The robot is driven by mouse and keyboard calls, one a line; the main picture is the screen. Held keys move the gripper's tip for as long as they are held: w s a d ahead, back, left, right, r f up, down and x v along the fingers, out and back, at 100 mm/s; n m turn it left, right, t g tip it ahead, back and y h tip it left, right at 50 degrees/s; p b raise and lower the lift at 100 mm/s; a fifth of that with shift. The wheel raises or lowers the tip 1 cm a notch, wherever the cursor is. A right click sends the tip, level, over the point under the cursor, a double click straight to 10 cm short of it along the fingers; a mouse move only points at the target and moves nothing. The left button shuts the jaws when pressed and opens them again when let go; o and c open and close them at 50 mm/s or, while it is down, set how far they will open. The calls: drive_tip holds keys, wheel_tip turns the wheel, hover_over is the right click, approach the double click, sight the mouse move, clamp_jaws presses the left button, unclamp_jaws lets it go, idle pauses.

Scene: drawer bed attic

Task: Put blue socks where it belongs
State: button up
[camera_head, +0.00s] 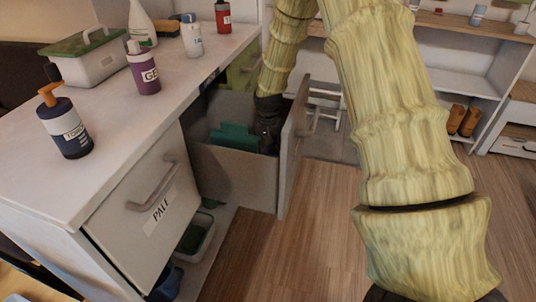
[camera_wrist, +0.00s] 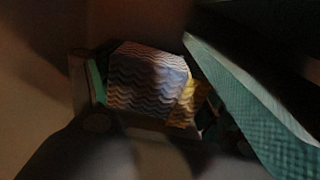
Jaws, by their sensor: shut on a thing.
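My gripper (camera_head: 267,135) is low inside an open drawer (camera_head: 235,175) under the white counter, and its fingertips are hidden in the head view. In the wrist view my gripper (camera_wrist: 148,128) is shut on a bundle with wavy grey-blue stripes (camera_wrist: 150,75), which looks like the blue socks, though the light is dim. A teal textured divider or bin (camera_head: 232,137) stands in the drawer beside my gripper. In the wrist view its wall (camera_wrist: 250,100) runs along the right. A yellow patterned thing (camera_wrist: 188,105) shows just right of the bundle.
The drawer front (camera_head: 290,150) stands out over the wooden floor. A drawer labelled PALE (camera_head: 145,200) is nearer, with a green-rimmed tray (camera_head: 195,240) below it. Bottles, including a dark pump bottle (camera_head: 65,128), and a lidded box (camera_head: 85,60) stand on the counter. Floor on the right is clear.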

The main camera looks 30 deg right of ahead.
sight(268, 148)
drive_tip(key=shift+r, duration=0.1)
drive_tip(key=o, duration=1)
drive_tip(key=shift+o, duration=0.2)
wheel_tip(268, 148, up, 12)
drive_tip(key=p, duration=0.3)
